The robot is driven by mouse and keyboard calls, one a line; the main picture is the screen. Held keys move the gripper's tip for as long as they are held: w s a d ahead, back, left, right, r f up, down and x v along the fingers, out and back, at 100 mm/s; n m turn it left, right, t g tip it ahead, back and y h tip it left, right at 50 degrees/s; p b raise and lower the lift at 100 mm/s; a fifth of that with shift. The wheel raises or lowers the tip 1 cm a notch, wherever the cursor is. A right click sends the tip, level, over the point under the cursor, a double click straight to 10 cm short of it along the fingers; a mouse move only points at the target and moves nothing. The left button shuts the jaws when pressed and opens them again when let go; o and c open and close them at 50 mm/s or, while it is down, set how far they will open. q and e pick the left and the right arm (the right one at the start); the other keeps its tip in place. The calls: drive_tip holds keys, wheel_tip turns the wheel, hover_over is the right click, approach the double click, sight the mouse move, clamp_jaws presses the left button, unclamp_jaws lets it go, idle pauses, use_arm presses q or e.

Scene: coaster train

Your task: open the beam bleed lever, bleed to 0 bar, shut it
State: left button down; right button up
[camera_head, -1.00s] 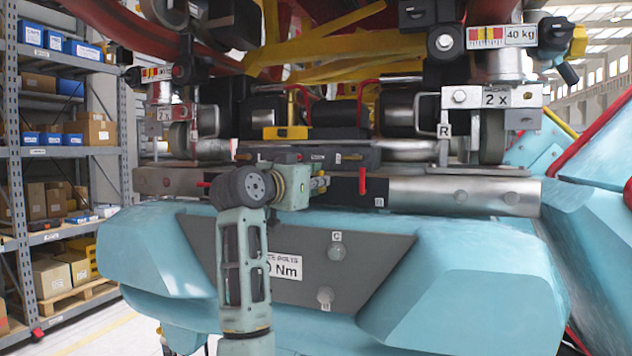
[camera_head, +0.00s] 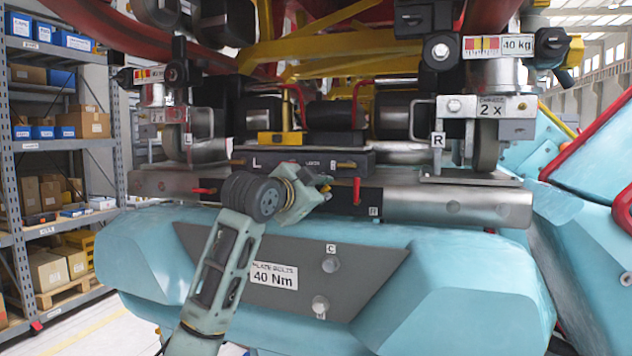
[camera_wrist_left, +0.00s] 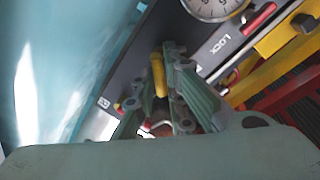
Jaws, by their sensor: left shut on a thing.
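My left gripper (camera_head: 320,186) reaches up and right from its arm to the front of the dark panel on the steel beam (camera_head: 450,203). In the left wrist view its fingers (camera_wrist_left: 167,82) are shut on a small yellow lever (camera_wrist_left: 157,72), which stands out from the dark panel. A round dial gauge (camera_wrist_left: 216,5) is partly cut off at the top of that view, so its needle reading cannot be told. The panel has the word LOCK beside the gauge. My right gripper is not in view.
Two red levers, left (camera_head: 203,190) and right (camera_head: 357,190), stick out of the beam near my gripper. Below is a grey plate marked 40 Nm (camera_head: 273,276) on a light-blue body. Wheel units stand above, and shelves (camera_head: 60,146) at the far left.

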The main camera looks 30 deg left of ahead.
sight(330, 205)
use_arm(q)
drive_tip(key=m+p, duration=0.2)
drive_tip(key=d+f+m+g+y+p, duration=0.1)
drive_tip(key=m+p, duration=0.1)
drive_tip(key=p, duration=0.1)
drive_tip(key=shift+w+f+m, duration=0.15)
drive_tip(key=shift+f+m, duration=0.05)
drive_tip(key=shift+m, duration=0.2)
drive_tip(key=m+p, duration=0.1)
drive_tip(key=p, duration=0.2)
drive_tip(key=shift+d+f+m, duration=0.1)
drive_tip(key=shift+f+m, duration=0.3)
drive_tip(key=shift+f+m+y+p, duration=0.2)
drive_tip(key=shift+m+y+p, duration=0.15)
drive_tip(key=shift+m+y, duration=0.05)
drive_tip(key=shift+f, duration=0.1)
drive_tip(key=c, duration=1.9)
unclamp_jaws()
drive_tip(key=shift+o, duration=0.2)
drive_tip(key=shift+r, duration=0.25)
drive_tip(key=shift+r, duration=0.1)
